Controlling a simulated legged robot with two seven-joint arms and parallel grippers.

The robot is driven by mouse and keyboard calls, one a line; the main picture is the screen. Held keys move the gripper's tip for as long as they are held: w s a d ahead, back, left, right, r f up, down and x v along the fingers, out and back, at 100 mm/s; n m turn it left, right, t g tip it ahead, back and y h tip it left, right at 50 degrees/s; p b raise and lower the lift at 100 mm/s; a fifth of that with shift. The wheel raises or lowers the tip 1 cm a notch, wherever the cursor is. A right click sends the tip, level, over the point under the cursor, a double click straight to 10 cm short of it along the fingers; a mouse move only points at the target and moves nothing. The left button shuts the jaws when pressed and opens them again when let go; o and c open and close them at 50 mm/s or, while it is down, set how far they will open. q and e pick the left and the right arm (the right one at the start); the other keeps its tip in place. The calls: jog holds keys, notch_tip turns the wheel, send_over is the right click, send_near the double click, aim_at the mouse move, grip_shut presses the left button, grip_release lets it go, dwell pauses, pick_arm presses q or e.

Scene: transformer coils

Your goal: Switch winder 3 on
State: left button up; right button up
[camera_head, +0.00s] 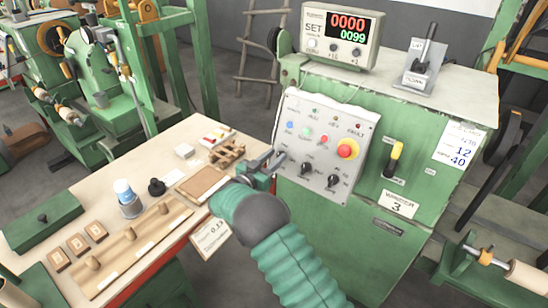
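Winder 3 is a green cabinet (345,225) on the right with a "WINDER 3" plate (399,204). Its grey control panel (318,122) has lamps, small coloured buttons, a red mushroom button on a yellow base (348,148) and two black knobs (306,168), (333,181). Right of the panel is a switch with a yellow-tipped handle (396,151), pointing up. A counter box (340,37) on top shows red 0000 and green 0099. My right gripper (276,158) is at the panel's lower left edge; its two fingers look parted with nothing between them. Contact cannot be told. My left gripper is out of view.
A workbench (150,160) on the left holds a cup (128,199), a wooden tray (203,184) and small blocks. A lever plate (420,67) stands on the cabinet top. Other green machines (110,85) stand behind. A spool (525,278) is at lower right.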

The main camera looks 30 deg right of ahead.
jog(key=shift+d, duration=0.35)
jog(key=shift+a, duration=0.25)
jog(key=c, duration=0.4)
grip_shut()
